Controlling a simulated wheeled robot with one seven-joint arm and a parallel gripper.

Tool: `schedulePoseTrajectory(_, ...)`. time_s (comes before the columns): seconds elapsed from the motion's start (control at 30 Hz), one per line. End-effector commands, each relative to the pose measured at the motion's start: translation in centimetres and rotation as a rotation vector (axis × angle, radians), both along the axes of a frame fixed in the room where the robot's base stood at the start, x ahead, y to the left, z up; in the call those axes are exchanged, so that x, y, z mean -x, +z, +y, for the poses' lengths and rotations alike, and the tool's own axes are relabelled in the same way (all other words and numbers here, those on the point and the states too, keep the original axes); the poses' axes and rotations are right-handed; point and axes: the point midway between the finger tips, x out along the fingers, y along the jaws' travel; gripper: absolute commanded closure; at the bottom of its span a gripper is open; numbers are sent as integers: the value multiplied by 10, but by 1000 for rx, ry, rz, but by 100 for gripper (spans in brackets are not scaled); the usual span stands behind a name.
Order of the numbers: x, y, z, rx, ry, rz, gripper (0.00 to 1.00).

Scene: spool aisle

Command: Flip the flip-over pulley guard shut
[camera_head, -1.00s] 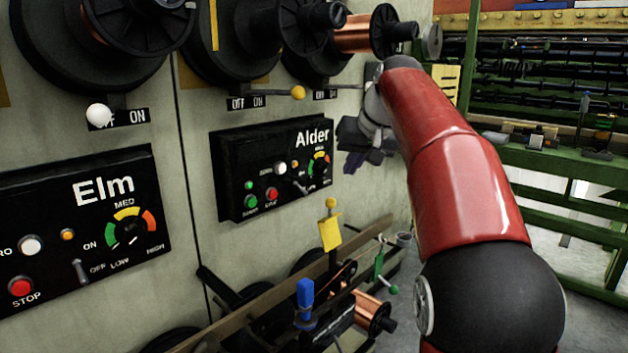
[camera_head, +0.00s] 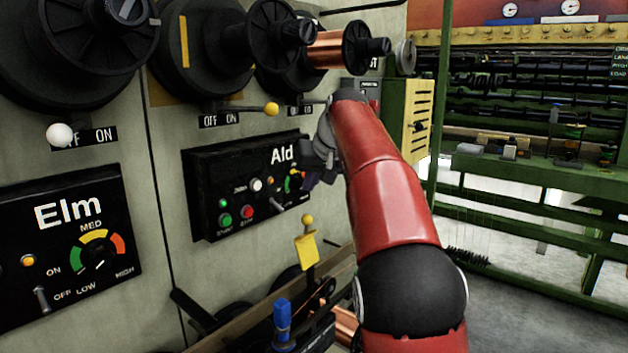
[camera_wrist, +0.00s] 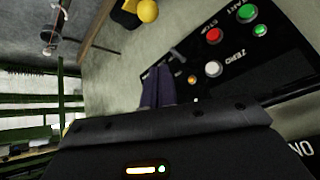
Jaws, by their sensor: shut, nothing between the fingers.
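A yellow slotted panel (camera_head: 416,118) stands upright beside a green cabinet, right of and beyond my arm.
A yellow-knobbed lever (camera_head: 271,109) and copper wire spools (camera_head: 325,50) are above the gripper. A yellow plate with a ball knob (camera_head: 307,245) and a blue-handled clamp (camera_head: 282,318) are below. The Elm panel (camera_head: 70,235) is at left. A green rack (camera_head: 530,190) and open floor lie to the right.

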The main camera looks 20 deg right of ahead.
Motion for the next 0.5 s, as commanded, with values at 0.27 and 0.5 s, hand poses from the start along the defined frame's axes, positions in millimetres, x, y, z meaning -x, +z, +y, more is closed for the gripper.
schedulePoseTrajectory(0.27, -33, -51, 12, 0, 2, 3, 100)
schedulePoseTrajectory(0.5, 0, -55, 11, -1, 1, 0, 100)
